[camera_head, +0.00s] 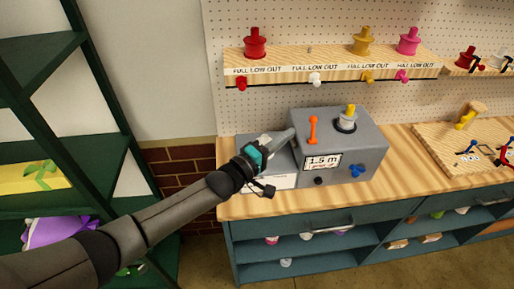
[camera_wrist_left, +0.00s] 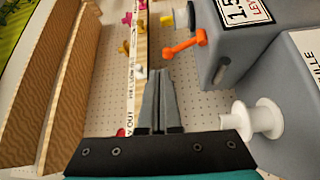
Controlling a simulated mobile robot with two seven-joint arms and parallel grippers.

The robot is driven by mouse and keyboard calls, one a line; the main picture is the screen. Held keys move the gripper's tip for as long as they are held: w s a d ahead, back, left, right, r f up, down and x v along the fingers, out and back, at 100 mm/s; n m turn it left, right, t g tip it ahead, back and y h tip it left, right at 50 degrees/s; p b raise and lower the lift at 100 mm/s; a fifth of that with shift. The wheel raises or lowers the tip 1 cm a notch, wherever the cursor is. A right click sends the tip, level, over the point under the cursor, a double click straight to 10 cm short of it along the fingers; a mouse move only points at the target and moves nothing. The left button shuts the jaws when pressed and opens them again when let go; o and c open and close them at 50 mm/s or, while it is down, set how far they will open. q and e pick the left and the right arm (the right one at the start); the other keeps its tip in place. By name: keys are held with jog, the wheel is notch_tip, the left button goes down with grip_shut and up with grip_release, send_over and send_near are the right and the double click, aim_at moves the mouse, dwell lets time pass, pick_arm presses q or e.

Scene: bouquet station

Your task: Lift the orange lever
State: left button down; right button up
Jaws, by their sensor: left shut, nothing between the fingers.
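The orange lever (camera_head: 313,130) stands upright on the top of the grey machine (camera_head: 370,160), near its left end. It also shows in the left wrist view (camera_wrist_left: 184,47), up and to the right of my fingertips. My left gripper (camera_head: 289,136) is just left of the lever in the head view, at the machine's upper left edge. Its fingers are shut with nothing between them, as the left wrist view (camera_wrist_left: 160,72) shows. A gap separates the fingertips from the lever in the wrist view. My right gripper is in neither view.
A white label (camera_head: 322,161) reads "1.5 m". A blue knob (camera_head: 357,171) is on the front. A wooden shelf (camera_head: 300,72) with coloured spools hangs above. A dark green rack (camera_head: 75,110) stands left.

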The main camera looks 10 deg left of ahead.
pick_arm(q)
jog(key=v, duration=0.7)
jog(key=shift+s+d+r, duration=0.2)
jog(key=shift+r, duration=0.15)
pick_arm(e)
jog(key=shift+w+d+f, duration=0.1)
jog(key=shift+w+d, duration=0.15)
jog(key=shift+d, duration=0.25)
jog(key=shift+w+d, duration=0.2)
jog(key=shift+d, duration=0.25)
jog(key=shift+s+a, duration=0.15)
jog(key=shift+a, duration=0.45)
